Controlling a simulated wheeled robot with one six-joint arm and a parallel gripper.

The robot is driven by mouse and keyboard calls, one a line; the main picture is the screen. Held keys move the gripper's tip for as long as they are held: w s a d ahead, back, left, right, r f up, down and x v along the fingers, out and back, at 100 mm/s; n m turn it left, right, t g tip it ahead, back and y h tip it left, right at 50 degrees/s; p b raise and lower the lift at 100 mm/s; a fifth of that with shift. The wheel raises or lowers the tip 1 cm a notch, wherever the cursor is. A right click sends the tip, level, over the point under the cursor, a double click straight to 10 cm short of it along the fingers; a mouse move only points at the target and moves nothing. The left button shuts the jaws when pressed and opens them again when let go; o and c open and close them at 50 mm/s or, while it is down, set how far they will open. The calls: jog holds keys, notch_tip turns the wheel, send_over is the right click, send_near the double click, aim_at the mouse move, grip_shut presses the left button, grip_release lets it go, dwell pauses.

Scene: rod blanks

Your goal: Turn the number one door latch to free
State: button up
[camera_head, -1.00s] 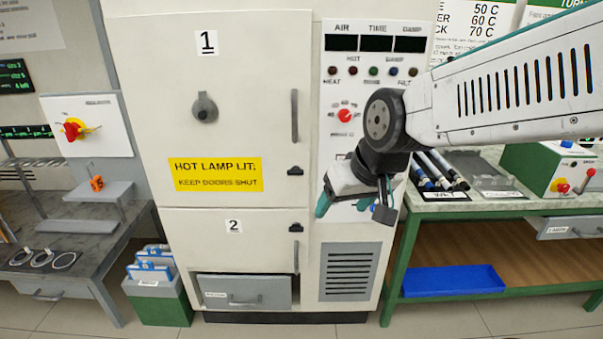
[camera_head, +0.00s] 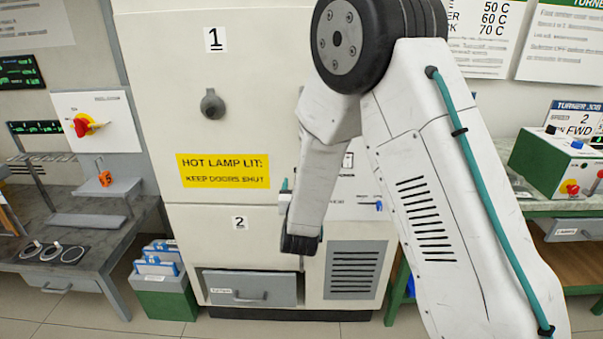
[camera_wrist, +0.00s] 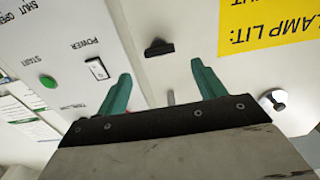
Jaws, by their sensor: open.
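The number one door latch (camera_wrist: 159,48) is a small black piece on the pale cabinet front, its bar lying roughly level in the wrist view. In the head view my arm hides it. My gripper (camera_wrist: 160,71) is open and empty, its two teal fingers spread either side of the latch's line. The latch shows beyond the fingertips, and no touch is seen. In the head view only a bit of teal (camera_head: 284,185) shows beside my arm. The number one door (camera_head: 250,110) looks shut.
The wrist view is upside down. A yellow warning sign (camera_wrist: 275,22), a grey knob (camera_wrist: 273,101) and a power switch (camera_wrist: 96,68) surround the latch. Door two (camera_head: 215,255) is below. A bench (camera_head: 85,225) stands left and a green-legged one (camera_head: 585,262) right.

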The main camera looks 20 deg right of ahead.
jog(key=x, duration=0.7)
jog(key=shift+w, duration=0.25)
jog(key=shift+d, duration=0.1)
jog(key=c, duration=1)
